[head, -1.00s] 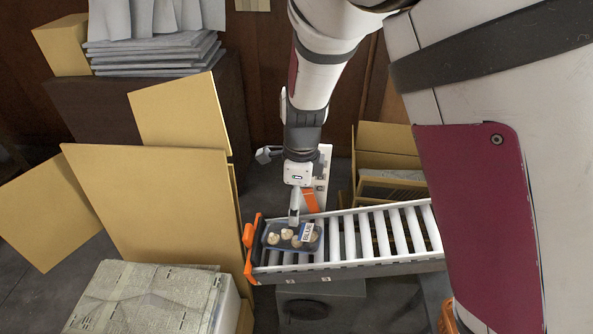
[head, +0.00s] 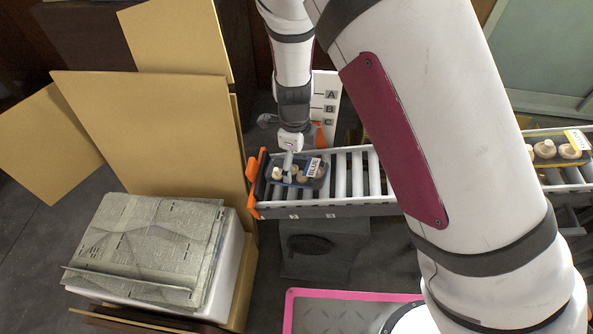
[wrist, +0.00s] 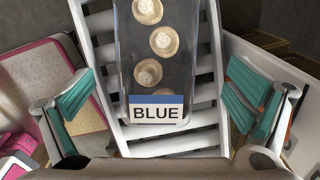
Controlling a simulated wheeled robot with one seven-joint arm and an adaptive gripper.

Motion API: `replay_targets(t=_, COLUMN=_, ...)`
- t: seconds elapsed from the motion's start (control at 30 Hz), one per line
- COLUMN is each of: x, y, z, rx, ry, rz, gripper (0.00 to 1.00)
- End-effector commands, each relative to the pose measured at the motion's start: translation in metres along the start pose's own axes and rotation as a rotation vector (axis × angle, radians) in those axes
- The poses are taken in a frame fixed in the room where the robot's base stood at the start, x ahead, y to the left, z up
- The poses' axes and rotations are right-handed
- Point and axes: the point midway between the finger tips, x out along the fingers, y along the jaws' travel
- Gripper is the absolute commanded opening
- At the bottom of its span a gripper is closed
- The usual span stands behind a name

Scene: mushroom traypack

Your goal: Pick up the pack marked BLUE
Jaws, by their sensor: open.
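The pack marked BLUE (head: 313,182) is a dark tray of pale mushrooms with a white label. It lies at the left end of the roller conveyor (head: 340,211). In the wrist view the same pack (wrist: 157,85) runs up the middle of the picture, with the word BLUE upright near its lower end. My gripper (wrist: 162,97) is open, with one teal-padded finger on each side of the pack and visible gaps to it. In the head view my gripper (head: 288,165) points down over the pack, and one finger hides part of it.
An orange end stop (head: 253,185) stands at the conveyor's left end. Another mushroom pack with a yellow label (head: 577,139) lies far right on the rollers. A white board lettered A, B, C (head: 328,95) stands behind. Cardboard sheets (head: 150,140) lean at left.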

Motion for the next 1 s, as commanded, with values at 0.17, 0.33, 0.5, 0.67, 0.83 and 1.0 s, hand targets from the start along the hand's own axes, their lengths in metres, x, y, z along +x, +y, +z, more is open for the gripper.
replay_targets(t=0.17, x=0.021, y=0.003, z=-0.002, rx=0.0, ry=0.002, rz=0.003, gripper=0.98)
replay_targets(t=0.33, x=0.045, y=0.004, z=-0.002, rx=0.0, ry=0.002, rz=0.003, gripper=0.98)
replay_targets(t=0.5, x=0.05, y=0.004, z=-0.002, rx=-0.001, ry=0.0, rz=0.001, gripper=0.98)
replay_targets(t=0.67, x=0.049, y=0.004, z=-0.002, rx=-0.001, ry=0.0, rz=0.001, gripper=0.87)
replay_targets(t=0.83, x=0.049, y=0.004, z=-0.002, rx=-0.001, ry=0.0, rz=0.001, gripper=0.48)
replay_targets(t=1.0, x=0.049, y=0.004, z=-0.002, rx=-0.001, ry=0.0, rz=0.001, gripper=0.46)
